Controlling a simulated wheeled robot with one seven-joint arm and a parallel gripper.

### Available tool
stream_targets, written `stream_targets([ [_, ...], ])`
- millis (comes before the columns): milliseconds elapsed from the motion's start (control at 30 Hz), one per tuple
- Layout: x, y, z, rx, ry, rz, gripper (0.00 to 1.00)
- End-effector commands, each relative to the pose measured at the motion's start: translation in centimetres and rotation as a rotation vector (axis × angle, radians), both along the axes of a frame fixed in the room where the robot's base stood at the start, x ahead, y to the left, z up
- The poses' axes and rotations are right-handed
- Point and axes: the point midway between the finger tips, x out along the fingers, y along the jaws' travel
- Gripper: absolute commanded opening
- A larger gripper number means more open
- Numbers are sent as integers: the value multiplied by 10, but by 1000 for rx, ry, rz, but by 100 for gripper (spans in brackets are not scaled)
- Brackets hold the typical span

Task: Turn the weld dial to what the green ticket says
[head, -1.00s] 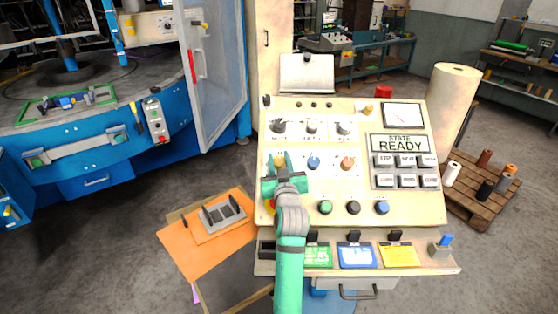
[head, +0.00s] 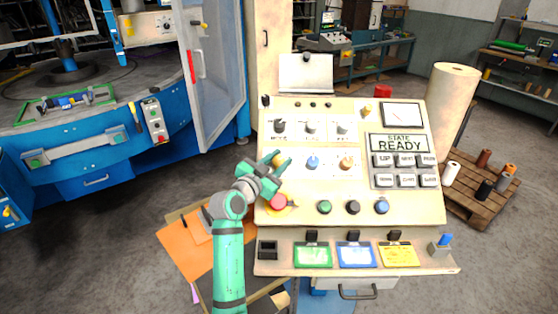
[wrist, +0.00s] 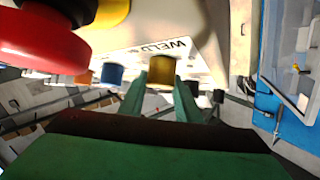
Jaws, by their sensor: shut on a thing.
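The weld dial is a yellow knob (head: 277,159) at the left of the middle row on the sloped console; it also shows in the wrist view (wrist: 161,72) beside the lettering "WELD". My gripper (head: 277,161) is shut on this knob, one finger on each side, reaching in from the lower left. In the wrist view the green fingers (wrist: 162,85) stand on both sides of the knob. Its pointer and scale are hidden or too small to read. The green ticket (head: 313,255) lies on the console's lower ledge; its writing is too small to read.
A red button (head: 278,202) sits just below my gripper. A blue knob (head: 313,163) and an orange knob (head: 346,163) are to the right. Blue (head: 356,256) and yellow (head: 399,255) tickets lie beside the green one. The display (head: 399,143) reads "READY".

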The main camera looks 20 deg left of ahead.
Motion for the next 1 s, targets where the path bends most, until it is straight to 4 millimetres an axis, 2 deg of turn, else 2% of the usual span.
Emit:
stream_targets([
  [33, 0, 4, 1, 23, 10, -33, 8],
  [600, -1, 1, -1, 290, 92, -433, 8],
  [1000, -1, 0, -2, 373, 118, -556, 8],
])
